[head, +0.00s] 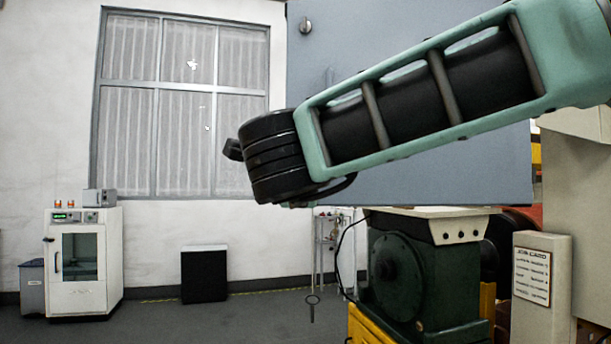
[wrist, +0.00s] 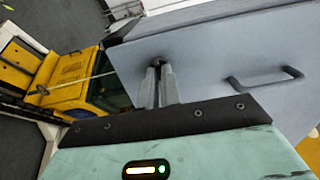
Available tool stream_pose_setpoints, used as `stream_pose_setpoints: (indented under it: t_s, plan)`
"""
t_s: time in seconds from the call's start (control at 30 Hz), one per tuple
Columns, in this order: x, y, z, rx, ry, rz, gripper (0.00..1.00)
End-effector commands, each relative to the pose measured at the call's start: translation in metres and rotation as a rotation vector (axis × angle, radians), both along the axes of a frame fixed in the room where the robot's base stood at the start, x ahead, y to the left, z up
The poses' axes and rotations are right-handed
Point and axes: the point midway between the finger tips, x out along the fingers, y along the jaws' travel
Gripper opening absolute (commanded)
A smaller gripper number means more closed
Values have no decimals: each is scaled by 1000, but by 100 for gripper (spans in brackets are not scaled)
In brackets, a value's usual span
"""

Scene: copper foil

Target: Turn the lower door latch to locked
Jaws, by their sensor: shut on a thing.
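The grey-blue door (head: 440,175) fills the upper right of the head view, largely behind my arm. A small round latch (head: 305,25) shows near its upper left corner. In the wrist view the door (wrist: 210,60) has a small dark latch (wrist: 157,61) near its edge, taken to be the lower one. My gripper (wrist: 161,69) is at that latch, its two fingers close together and shut on it. The fingertips cover most of the latch, so I cannot tell which way it points. In the head view my arm hides the lower latch and the fingers.
A dark bar handle (wrist: 265,77) stands out from the door, right of the fingers. A green machine (head: 405,285) on a yellow base is below the door. A white cabinet (head: 85,262) and a black box (head: 204,274) stand at the left wall. Floor between is clear.

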Motion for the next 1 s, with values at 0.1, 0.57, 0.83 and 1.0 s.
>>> stream_pose_setpoints:
  t_s: [0.1,0.57,0.83,1.0]
  plan:
    - [0,-1,0,4,1,-2,0]
    - [0,0,0,2,1,-1,27]
    - [-10,2,-1,3,1,1,27]
    - [-42,5,-1,4,-1,3,27]
